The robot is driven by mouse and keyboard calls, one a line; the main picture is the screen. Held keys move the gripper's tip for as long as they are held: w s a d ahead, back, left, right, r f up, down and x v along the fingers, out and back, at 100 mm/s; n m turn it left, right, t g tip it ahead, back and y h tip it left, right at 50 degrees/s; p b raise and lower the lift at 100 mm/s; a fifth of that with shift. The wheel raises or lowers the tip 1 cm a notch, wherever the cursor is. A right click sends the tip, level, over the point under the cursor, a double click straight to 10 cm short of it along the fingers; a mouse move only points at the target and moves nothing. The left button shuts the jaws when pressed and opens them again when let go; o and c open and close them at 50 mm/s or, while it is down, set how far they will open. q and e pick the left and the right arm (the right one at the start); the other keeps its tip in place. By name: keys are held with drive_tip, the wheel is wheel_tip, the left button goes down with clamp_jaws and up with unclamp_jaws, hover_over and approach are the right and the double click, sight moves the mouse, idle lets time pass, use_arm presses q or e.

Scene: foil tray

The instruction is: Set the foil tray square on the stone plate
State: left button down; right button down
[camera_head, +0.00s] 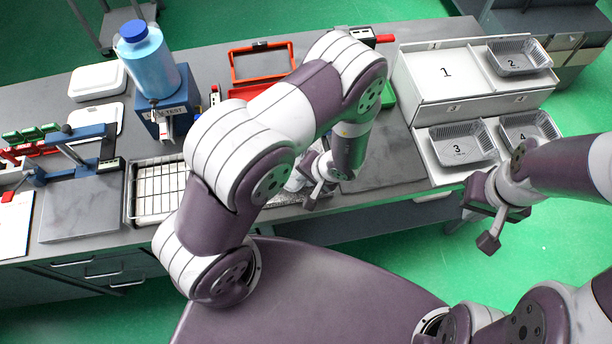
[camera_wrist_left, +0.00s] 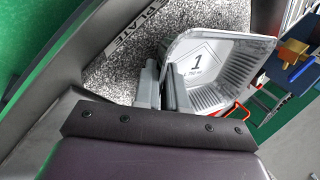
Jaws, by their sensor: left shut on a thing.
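The foil tray marked 1 (camera_wrist_left: 240,50) is in the left wrist view, its open side facing the camera. My left gripper (camera_wrist_left: 172,88) is shut on its near wall; the gripper also shows in the head view (camera_head: 318,185). The speckled stone plate (camera_wrist_left: 135,60) lies behind and beside the tray in the wrist view. I cannot tell whether the tray touches it. In the head view my left arm hides most of the plate and tray; a strip of the plate (camera_head: 286,198) shows. My right gripper (camera_head: 497,222) hangs empty in front of the white rack; its jaw opening is unclear.
The white rack (camera_head: 432,107) holds foil trays 2 (camera_head: 517,62), 3 (camera_head: 462,150) and 4 (camera_head: 528,130); its place 1 (camera_head: 445,73) is empty. A wire rack (camera_head: 150,192) stands left of the plate. A blue bottle (camera_head: 150,62) and an orange frame (camera_head: 262,63) are behind.

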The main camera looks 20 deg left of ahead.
use_arm(q)
drive_tip(key=shift+s+d+f, duration=0.1)
drive_tip(key=shift+f, duration=0.15)
drive_tip(key=shift+f, duration=0.25)
drive_tip(key=c, duration=1.1)
unclamp_jaws()
